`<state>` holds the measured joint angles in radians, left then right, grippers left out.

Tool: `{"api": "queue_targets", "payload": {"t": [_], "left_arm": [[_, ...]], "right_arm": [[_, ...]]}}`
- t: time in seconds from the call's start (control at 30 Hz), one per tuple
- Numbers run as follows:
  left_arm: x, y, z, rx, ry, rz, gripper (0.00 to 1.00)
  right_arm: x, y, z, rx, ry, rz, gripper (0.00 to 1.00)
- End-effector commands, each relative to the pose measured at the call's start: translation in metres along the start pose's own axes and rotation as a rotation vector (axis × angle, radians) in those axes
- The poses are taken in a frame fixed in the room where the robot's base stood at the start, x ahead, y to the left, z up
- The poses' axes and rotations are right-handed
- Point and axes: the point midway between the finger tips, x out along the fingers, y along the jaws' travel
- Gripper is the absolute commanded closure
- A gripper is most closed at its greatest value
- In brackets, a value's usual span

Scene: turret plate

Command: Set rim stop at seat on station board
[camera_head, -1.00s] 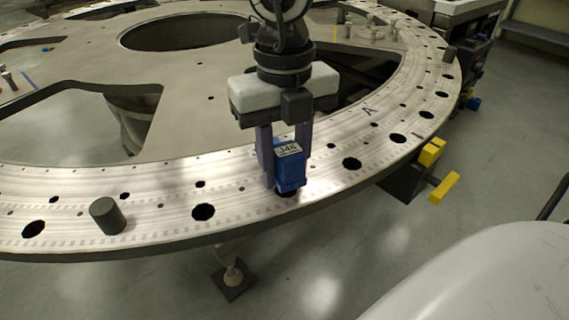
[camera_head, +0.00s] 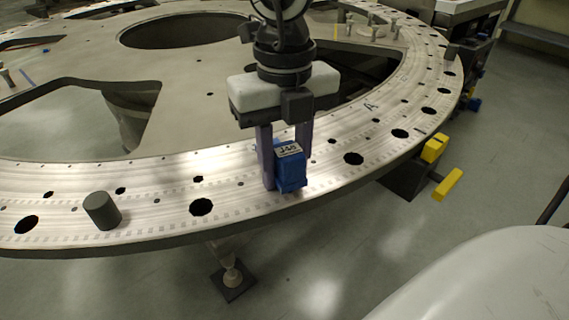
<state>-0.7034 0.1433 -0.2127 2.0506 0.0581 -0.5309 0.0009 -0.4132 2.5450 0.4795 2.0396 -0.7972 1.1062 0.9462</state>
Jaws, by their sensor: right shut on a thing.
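A blue block with a white label (camera_head: 290,168), which I take to be the rim stop, is held upright between the purple fingers of my right gripper (camera_head: 287,160). My right gripper is shut on it, over the near part of the ring-shaped metal plate (camera_head: 150,226). The block's lower end is at the plate's surface or just above it; I cannot tell whether it touches. A dark hole seen under it earlier is hidden now. I cannot make out which part is the station board or its seat. My left gripper is not in view.
A dark grey cylinder (camera_head: 102,210) stands on the plate's rim at left. Dark holes (camera_head: 201,207) line the ring. Yellow parts (camera_head: 448,184) jut out beyond the right edge. Several small pegs (camera_head: 371,27) stand at the far right. Open floor lies in front.

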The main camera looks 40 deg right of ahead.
Motion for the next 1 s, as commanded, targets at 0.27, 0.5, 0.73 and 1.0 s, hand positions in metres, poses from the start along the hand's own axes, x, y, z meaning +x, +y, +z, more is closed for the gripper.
{"api": "queue_targets", "payload": {"t": [0.27, 0.5, 0.73, 1.0], "left_arm": [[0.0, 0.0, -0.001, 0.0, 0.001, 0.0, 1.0], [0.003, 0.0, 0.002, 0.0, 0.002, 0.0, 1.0], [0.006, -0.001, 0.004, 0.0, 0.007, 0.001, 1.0], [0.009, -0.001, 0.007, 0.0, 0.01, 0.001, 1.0]], "right_arm": [[-0.001, 0.0, 0.0, 0.0, -0.001, 0.001, 0.99], [0.003, 0.0, 0.0, 0.0, -0.001, 0.001, 0.99], [0.011, 0.0, 0.0, -0.001, 0.002, 0.001, 0.99], [0.018, -0.001, -0.002, -0.002, 0.008, 0.0, 0.99]]}}
